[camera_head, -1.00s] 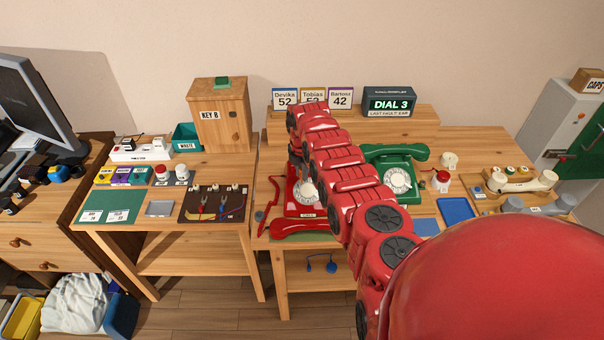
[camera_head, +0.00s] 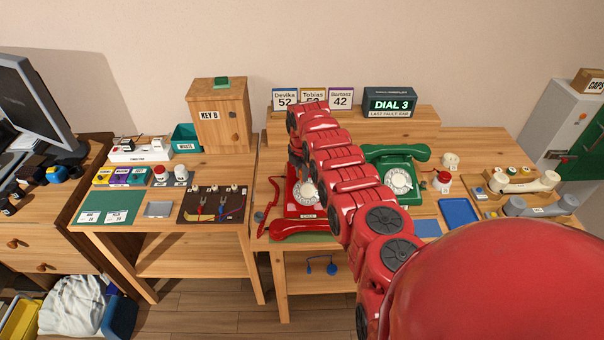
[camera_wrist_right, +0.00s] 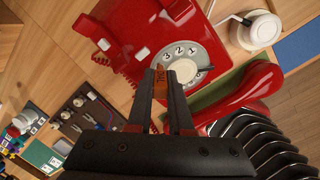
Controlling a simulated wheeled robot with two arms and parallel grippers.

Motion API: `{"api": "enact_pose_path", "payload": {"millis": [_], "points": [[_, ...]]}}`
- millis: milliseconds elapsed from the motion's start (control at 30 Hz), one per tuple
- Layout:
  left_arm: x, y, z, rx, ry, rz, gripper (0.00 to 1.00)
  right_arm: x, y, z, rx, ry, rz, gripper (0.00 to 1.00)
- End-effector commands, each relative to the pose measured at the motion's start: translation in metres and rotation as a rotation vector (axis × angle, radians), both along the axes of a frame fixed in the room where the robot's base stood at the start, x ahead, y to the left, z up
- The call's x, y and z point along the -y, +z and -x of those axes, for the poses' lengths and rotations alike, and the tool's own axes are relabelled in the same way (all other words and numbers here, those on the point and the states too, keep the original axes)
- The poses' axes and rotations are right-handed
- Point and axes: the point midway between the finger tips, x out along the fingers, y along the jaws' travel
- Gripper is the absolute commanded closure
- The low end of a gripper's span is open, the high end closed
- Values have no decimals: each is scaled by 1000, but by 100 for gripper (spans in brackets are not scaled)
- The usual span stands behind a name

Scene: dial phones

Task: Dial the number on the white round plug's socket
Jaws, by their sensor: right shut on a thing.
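The red dial phone (camera_head: 305,190) stands on the middle table, and its dial (camera_wrist_right: 180,60) shows in the right wrist view. Its red handset (camera_head: 300,229) lies in front of it. My right gripper (camera_wrist_right: 162,82) is at the dial's edge, shut on an orange-brown piece with dark lettering. A white strip with plugs (camera_head: 140,154) lies on the left table. Nearer are colored blocks (camera_head: 120,176) and a white round-topped piece (camera_head: 181,173); I cannot read a number there. My left gripper is out of view.
A green dial phone (camera_head: 398,182) stands right of the red one. Name cards (camera_head: 285,98) stand at the back. A red-topped button (camera_head: 441,181) and a blue tray (camera_head: 458,211) are farther right. A wooden box (camera_head: 219,115) is labelled KEY B.

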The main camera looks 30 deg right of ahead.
Motion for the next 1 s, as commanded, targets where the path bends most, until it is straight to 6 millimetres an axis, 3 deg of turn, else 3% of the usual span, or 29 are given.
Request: {"api": "enact_pose_path", "payload": {"millis": [333,1000], "points": [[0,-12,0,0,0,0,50,12,0,3,-1,-1,0,100],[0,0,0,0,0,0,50,23,3,9,1,-1,1,100]]}}
